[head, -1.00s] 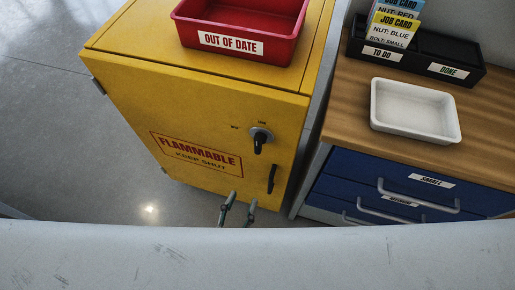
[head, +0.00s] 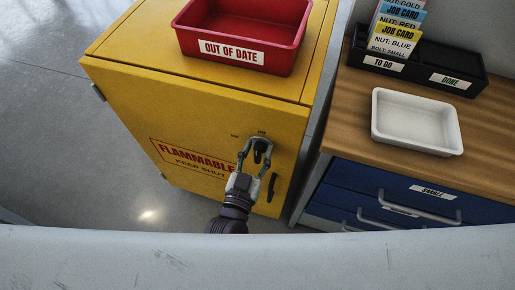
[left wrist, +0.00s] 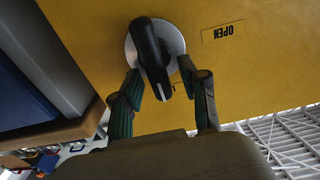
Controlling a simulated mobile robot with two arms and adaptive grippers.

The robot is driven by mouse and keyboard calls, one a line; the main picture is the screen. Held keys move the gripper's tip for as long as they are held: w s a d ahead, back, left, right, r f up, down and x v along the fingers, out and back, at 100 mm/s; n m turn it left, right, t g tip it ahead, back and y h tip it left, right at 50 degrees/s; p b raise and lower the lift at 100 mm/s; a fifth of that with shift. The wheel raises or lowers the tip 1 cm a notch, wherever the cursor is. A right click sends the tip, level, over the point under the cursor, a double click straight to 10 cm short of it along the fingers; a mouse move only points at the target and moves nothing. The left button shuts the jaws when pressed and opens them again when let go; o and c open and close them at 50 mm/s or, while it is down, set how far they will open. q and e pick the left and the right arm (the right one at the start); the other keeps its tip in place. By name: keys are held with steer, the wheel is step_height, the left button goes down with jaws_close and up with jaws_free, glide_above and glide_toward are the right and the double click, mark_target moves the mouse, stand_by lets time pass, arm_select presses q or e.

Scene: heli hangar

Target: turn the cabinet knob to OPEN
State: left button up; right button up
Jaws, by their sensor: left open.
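The yellow cabinet (head: 120,95) carries a FLAMMABLE KEEP SHUT label on its front. Its black knob (head: 260,147) on a round silver plate sits at the upper right of the door. In the left wrist view the knob (left wrist: 152,55) lies between my fingers, its handle pointing toward the gripper, and an OPEN label (left wrist: 224,31) is to its right. My left gripper (head: 256,146) is open with one finger on each side of the knob. The wrist view also shows the gripper (left wrist: 160,88); I cannot tell whether the fingers touch the knob. My right gripper is not in view.
A red OUT OF DATE bin (head: 230,50) stands on the cabinet. A black door handle (head: 271,187) is just right of my left gripper. To the right, a wooden-topped bench (head: 349,112) with blue drawers holds a white tray (head: 376,129) and a black card holder (head: 415,78).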

arm_select(q)
steer(key=shift+w, duration=0.2)
jaws_close()
